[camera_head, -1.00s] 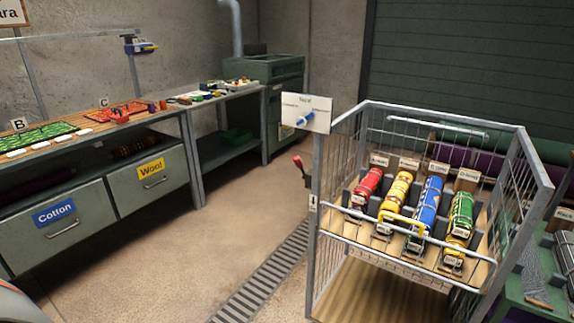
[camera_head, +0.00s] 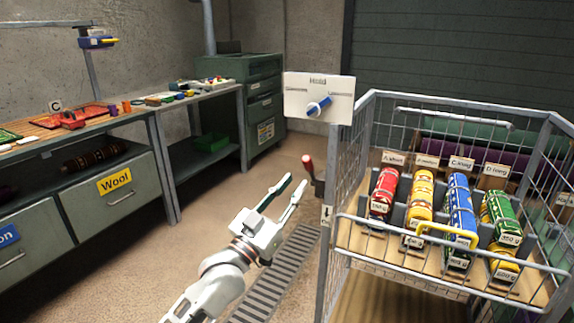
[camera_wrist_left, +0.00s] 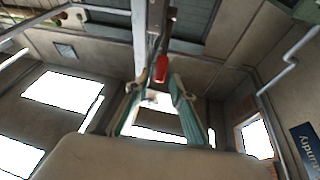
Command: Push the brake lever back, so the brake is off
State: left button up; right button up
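The brake lever (camera_head: 309,166) has a red grip and stands on the left side of the wire cart (camera_head: 335,180), leaning up and left. My left gripper (camera_head: 290,188) is open, its two green-padded fingers spread and empty. In the head view it is just left of and a little below the lever's grip. In the left wrist view the red grip (camera_wrist_left: 161,68) shows beyond the fingertips, roughly between my left gripper's fingers (camera_wrist_left: 152,90). I see no contact with the lever. My right gripper is not in view.
The cart holds several coloured rolls, such as a red one (camera_head: 383,190), behind a front rail. A workbench with drawers (camera_head: 115,190) is at the left. A floor grate (camera_head: 275,280) lies below my left arm.

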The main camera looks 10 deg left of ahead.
aim_at(305, 166)
pick_arm(q)
jog(key=shift+w+r, duration=0.45)
jog(key=shift+w, duration=0.1)
jog(key=b+x, duration=0.1)
jog(key=x, duration=0.6)
jog(key=shift+s+d, duration=0.1)
jog(key=shift+d, duration=0.05)
grip_shut()
